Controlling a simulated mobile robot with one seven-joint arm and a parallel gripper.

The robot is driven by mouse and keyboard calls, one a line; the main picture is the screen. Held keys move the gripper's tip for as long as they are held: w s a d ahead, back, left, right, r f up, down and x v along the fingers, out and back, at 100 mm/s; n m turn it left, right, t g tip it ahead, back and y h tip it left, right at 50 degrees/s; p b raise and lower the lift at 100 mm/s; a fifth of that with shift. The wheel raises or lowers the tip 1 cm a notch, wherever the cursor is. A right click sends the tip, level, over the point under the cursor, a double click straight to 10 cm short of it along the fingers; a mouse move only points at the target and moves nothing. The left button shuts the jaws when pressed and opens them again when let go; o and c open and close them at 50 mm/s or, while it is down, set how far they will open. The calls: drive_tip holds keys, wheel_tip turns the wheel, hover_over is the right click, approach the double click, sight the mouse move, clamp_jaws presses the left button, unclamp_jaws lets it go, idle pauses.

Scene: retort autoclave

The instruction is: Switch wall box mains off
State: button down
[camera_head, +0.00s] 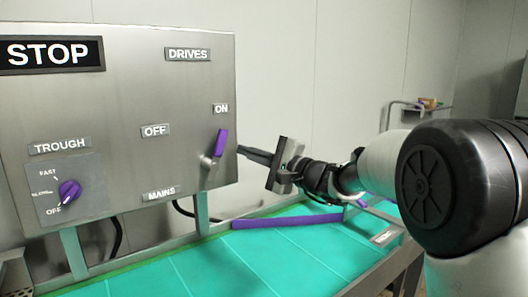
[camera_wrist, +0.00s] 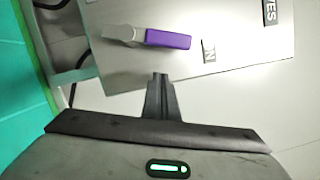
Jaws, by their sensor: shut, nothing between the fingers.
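The wall box (camera_head: 110,110) is a grey metal panel at the left of the head view. Its mains lever has a purple handle (camera_head: 221,143) on a metal arm, raised toward the ON label (camera_head: 221,108). The OFF label (camera_head: 155,131) is to the left of the handle and the MAINS label (camera_head: 161,193) is below left. My gripper (camera_head: 243,151) is shut and empty, just right of the handle at the panel's right edge. In the wrist view, the shut fingertips (camera_wrist: 161,78) point at the purple handle (camera_wrist: 168,39), with a small gap seen between them.
A purple trough knob (camera_head: 69,191) and a STOP sign (camera_head: 50,55) are on the box's left side. A green belt (camera_head: 200,267) runs below, with a purple strip (camera_head: 287,221) along it. A metal rail stand (camera_head: 393,112) is behind my arm. The wall right of the box is bare.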

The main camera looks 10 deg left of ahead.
sight(218, 144)
drive_tip(key=shift+s+a+r+p, duration=0.1)
drive_tip(key=shift+s+a+r, duration=0.2)
drive_tip(key=shift+s, duration=0.15)
drive_tip(key=shift+s+a+r+p, duration=0.1)
drive_tip(key=shift+s+a+r, duration=0.05)
drive_tip(key=shift+s+a, duration=0.3)
drive_tip(key=shift+s+a+r+p, duration=0.1)
drive_tip(key=shift+s+a+r, duration=0.15)
drive_tip(key=shift+s, duration=0.25)
drive_tip(key=shift+d, duration=0.1)
